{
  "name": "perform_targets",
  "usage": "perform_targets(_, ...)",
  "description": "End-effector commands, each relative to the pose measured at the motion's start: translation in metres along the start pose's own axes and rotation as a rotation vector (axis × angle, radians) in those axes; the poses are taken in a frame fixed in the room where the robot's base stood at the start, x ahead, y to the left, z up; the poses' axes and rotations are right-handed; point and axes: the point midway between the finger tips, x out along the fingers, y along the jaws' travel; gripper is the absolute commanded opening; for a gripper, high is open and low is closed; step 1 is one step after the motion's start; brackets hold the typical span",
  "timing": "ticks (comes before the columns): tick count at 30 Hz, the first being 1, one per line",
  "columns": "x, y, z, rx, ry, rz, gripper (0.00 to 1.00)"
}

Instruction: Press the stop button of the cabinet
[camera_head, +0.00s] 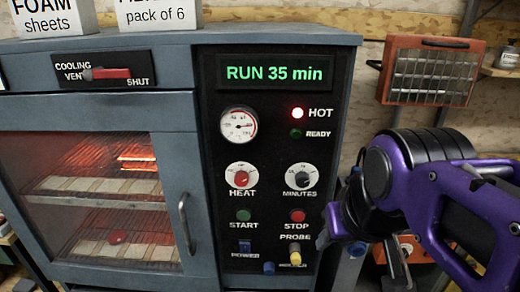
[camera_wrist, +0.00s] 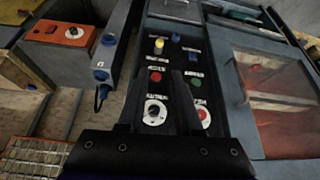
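The cabinet (camera_head: 205,190) has a black control panel on its right side. The red STOP button (camera_head: 297,215) sits below the MINUTES dial (camera_head: 299,177) and right of the green START button (camera_head: 243,215). In the wrist view the red button (camera_wrist: 155,76) shows between my two dark fingers, beyond the minutes dial (camera_wrist: 154,112). My gripper (camera_head: 335,222) is just right of the panel in the head view, its fingers only partly visible. In the wrist view my gripper (camera_wrist: 157,90) has its fingers apart with nothing between them. Contact with the panel is not visible.
A yellow knob (camera_head: 295,256) and blue POWER switch (camera_head: 245,246) lie below the buttons. A door handle (camera_head: 187,222) stands out left of the panel. A grey post with blue knobs (camera_wrist: 105,55) stands beside the cabinet. An orange heater (camera_head: 430,70) hangs at right.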

Motion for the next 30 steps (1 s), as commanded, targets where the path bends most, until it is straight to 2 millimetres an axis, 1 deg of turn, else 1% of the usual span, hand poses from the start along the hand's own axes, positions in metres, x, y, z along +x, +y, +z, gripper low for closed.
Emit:
perform_targets(1, 0.0, 0.0, 0.0, 0.0, 0.0, 0.0, 0.23)
perform_targets(3, 0.0, 0.0, 0.0, 0.0, 0.0, 0.0, 0.1)
perform_targets(5, 0.0, 0.0, 0.0, 0.0, 0.0, 0.0, 0.0)
perform_targets(30, 0.0, 0.0, 0.0, 0.0, 0.0, 0.0, 0.0)
